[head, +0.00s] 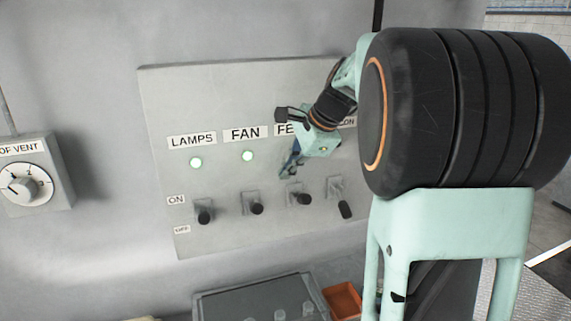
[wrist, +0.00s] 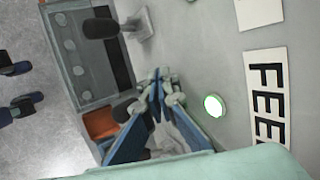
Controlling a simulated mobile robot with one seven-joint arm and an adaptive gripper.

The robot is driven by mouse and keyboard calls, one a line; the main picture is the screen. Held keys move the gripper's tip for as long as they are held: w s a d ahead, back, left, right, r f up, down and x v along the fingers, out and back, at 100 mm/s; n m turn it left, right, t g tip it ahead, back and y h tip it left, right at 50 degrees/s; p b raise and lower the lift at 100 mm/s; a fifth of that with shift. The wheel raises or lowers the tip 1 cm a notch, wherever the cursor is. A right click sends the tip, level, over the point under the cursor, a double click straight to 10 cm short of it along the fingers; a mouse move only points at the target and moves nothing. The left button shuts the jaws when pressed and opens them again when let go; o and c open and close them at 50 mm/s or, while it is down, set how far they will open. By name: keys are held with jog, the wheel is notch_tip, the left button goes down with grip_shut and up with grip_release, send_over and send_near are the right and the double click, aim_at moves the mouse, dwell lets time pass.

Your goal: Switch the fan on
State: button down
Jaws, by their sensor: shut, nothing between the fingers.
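The grey wall panel (head: 220,110) carries a FAN label (head: 245,134) above a green lit lamp (head: 247,156). Below is the fan switch, a black-knobbed lever (head: 257,208), level in its row with the LAMPS and FEED levers. In the wrist view, a black-knobbed lever (wrist: 100,28) at top left appears to be the fan's. My gripper (head: 288,172) is shut and empty in front of the panel, right of the fan lamp and above the FEED lever (head: 304,198). It also shows shut in the wrist view (wrist: 159,84), apart from the fan lever.
The LAMPS lever (head: 205,216) is left of the fan's, under a lit green lamp (head: 196,162). A rightmost lever (head: 345,209) hangs lower. A vent dial box (head: 38,178) is at far left. A grey case (head: 255,297) and orange bin (head: 342,299) are below.

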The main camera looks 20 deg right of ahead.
jog(key=shift+w+d+r, duration=0.2)
jog(key=shift+w+r, duration=0.2)
jog(key=shift+r, duration=0.35)
